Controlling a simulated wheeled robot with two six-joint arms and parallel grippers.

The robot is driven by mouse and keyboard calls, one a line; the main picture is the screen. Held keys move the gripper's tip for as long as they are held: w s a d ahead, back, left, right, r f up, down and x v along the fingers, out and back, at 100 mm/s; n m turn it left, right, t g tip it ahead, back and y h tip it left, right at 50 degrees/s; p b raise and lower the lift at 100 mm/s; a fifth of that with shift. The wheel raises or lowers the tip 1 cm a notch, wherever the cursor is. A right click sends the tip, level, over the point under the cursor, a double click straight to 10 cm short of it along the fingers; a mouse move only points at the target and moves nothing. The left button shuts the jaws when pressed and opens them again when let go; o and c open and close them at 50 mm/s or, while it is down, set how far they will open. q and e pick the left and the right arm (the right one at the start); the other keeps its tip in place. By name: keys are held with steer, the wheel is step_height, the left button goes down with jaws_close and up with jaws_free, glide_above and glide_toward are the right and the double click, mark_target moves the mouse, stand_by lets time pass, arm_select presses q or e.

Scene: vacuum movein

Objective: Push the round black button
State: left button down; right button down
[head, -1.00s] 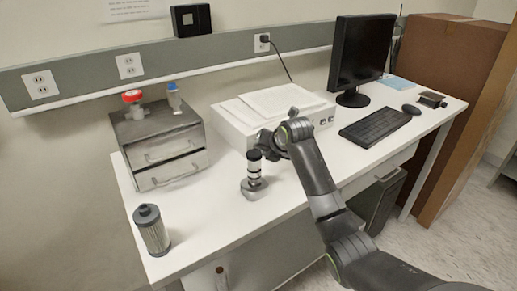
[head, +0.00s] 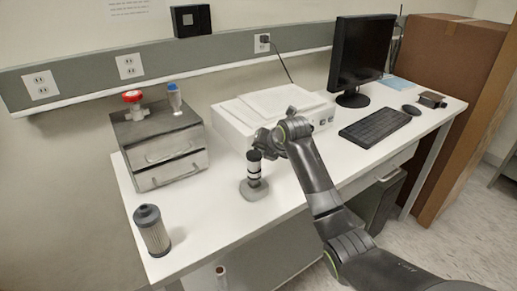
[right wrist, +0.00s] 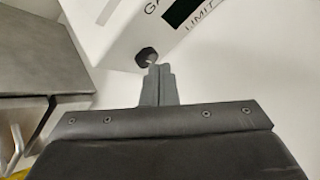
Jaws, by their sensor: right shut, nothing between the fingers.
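The round black button (right wrist: 146,57) is a dark knob low on the white machine's front in the right wrist view. The white machine (head: 235,128) stands on the table in the head view, where my arm hides part of its front and I cannot make out the button. My right gripper (right wrist: 158,70) is shut and empty, with its fingertips right at the button's lower right edge. I cannot tell whether they touch it. In the head view my right gripper (head: 262,139) is in front of the machine. My left gripper is not in view.
A grey drawer unit (head: 158,150) stands left of the machine. A black-and-white cylinder on a grey base (head: 254,190) stands close below the gripper. A filter cylinder (head: 151,230) is at the front left. A monitor (head: 360,55) and keyboard (head: 375,128) are at the right.

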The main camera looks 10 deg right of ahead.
steer(key=shift+w, duration=0.2)
stand_by(0.4)
steer(key=shift+s+r+p, duration=0.1)
steer(key=shift+s+p, duration=0.2)
steer(key=shift+p, duration=0.15)
steer(key=shift+s+d, duration=0.15)
steer(key=shift+s, duration=0.15)
steer(key=shift+s+p, duration=0.15)
steer(key=shift+p, duration=0.3)
steer(key=s+p, duration=0.1)
steer(key=s+d+p, duration=0.1)
steer(key=s, duration=0.1)
steer(key=shift+s+d, duration=0.15)
steer(key=shift+d, duration=0.05)
steer(key=shift+s+d+p, duration=0.2)
steer(key=shift+s+p, duration=0.25)
steer(key=shift+s, duration=0.05)
steer(key=shift+s+d+p, duration=0.15)
steer(key=shift+s+p, duration=0.25)
steer(key=shift+s, duration=0.1)
